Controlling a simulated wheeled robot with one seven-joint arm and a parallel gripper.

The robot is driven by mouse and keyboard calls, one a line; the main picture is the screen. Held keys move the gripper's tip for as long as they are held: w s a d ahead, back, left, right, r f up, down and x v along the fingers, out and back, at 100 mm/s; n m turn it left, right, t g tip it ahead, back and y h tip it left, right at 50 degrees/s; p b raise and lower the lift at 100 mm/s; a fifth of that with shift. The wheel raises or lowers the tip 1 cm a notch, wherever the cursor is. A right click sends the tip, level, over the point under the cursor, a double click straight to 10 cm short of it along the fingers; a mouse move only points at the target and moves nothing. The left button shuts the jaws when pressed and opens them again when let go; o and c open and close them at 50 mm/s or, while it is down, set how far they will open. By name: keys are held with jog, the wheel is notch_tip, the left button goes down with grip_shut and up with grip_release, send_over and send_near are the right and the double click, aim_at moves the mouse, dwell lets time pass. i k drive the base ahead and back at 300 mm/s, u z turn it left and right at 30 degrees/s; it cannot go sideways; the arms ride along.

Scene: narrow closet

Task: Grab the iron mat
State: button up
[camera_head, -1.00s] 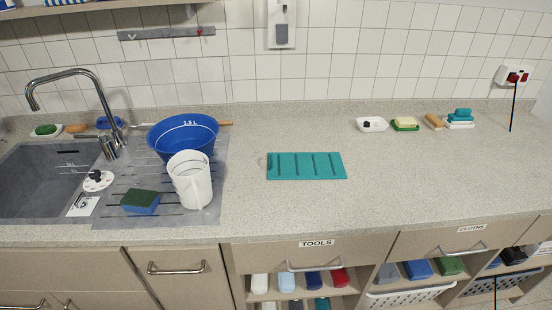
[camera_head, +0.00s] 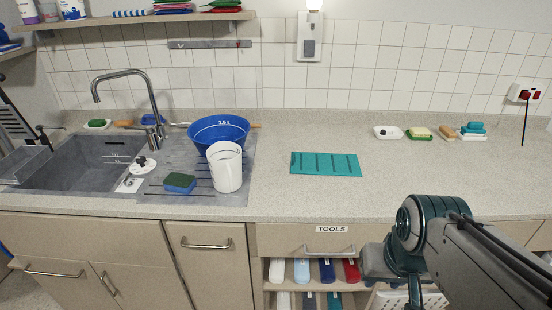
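A flat teal mat with several dark ridges, which looks like the iron mat (camera_head: 326,164), lies on the counter right of the sink, with nothing on it. My arm enters the frame at the lower right, in front of the counter. The grey end part, which seems to be my gripper (camera_head: 382,264), is low in front of the open shelves, below and right of the mat and clear of it. Its fingers cannot be made out.
A blue bowl (camera_head: 219,132), white jug (camera_head: 227,172) and sponge (camera_head: 180,182) stand on the drainer left of the mat. Soap dishes (camera_head: 388,132) line the back right. The counter (camera_head: 290,205) around the mat is clear. A TOOLS drawer (camera_head: 300,241) sits below the front edge.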

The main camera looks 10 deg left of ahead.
aim_at(302, 163)
jog(key=u, duration=0.15)
jog(key=i, duration=1)
